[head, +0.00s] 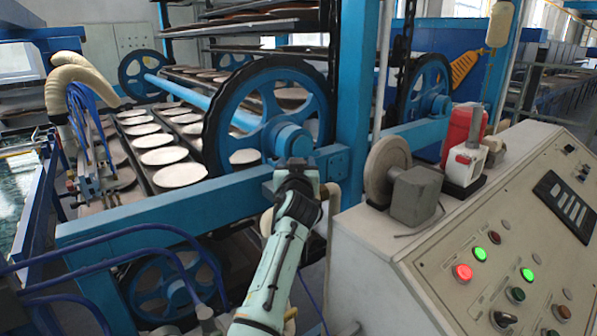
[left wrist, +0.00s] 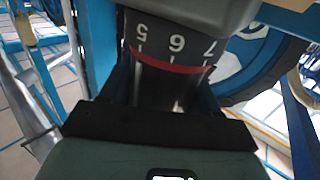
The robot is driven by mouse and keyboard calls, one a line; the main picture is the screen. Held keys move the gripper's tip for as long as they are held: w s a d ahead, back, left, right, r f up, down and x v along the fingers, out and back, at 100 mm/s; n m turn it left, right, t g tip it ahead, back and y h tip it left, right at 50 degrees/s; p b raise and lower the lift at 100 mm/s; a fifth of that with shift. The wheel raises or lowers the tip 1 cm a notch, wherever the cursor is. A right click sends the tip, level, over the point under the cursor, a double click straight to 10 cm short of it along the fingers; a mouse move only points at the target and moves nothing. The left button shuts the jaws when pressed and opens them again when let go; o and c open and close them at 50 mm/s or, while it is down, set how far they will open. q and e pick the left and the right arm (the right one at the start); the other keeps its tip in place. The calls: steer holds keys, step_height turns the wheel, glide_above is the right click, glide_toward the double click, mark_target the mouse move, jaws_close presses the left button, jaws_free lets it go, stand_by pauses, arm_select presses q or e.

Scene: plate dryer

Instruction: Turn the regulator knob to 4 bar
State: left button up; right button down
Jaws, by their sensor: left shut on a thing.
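The regulator knob (left wrist: 166,82) is a dark cylinder in the left wrist view, with white numerals 5, 6 and 7 and a red line below them. The 6 is near the middle of the visible face. My left gripper (head: 296,170) is at the blue beam in the middle of the head view. In the left wrist view its dark fingers lie on both sides of the knob, shut on it. The knob is hidden behind the gripper in the head view, and no pointer mark is clear. My right gripper is not in view.
A control panel (head: 500,262) with lit red and green buttons fills the right. A grey motor (head: 415,196) and a red canister (head: 462,132) stand on its cabinet. A large blue wheel (head: 222,110) and a rack of white plates (head: 163,156) are behind the beam.

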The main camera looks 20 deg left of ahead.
arm_select(q)
steer(key=n+y+p, duration=0.1)
steer(key=n+g+y+p, duration=0.1)
steer(key=y, duration=0.1)
steer(key=y+p, duration=0.1)
steer(key=p, duration=0.1)
steer(key=shift+a+r+n+g, duration=0.15)
steer(key=shift+a+n+g, duration=0.1)
steer(key=shift+n+g, duration=0.15)
steer(key=shift+s+a+f+n+g+y+p, duration=0.1)
steer(key=shift+n+g+y+p, duration=0.25)
steer(key=shift+y+p, duration=0.25)
steer(key=shift+s+f+n+g+y+p, duration=0.1)
steer(key=shift+n+g+y+p, duration=0.15)
steer(key=shift+n+y+p, duration=0.35)
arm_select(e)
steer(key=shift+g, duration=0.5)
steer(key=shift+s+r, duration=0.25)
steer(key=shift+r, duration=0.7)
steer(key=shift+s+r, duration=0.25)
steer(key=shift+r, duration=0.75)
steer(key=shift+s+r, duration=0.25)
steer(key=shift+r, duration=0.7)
arm_select(q)
steer(key=o, duration=1)
steer(key=shift+c, duration=0.2)
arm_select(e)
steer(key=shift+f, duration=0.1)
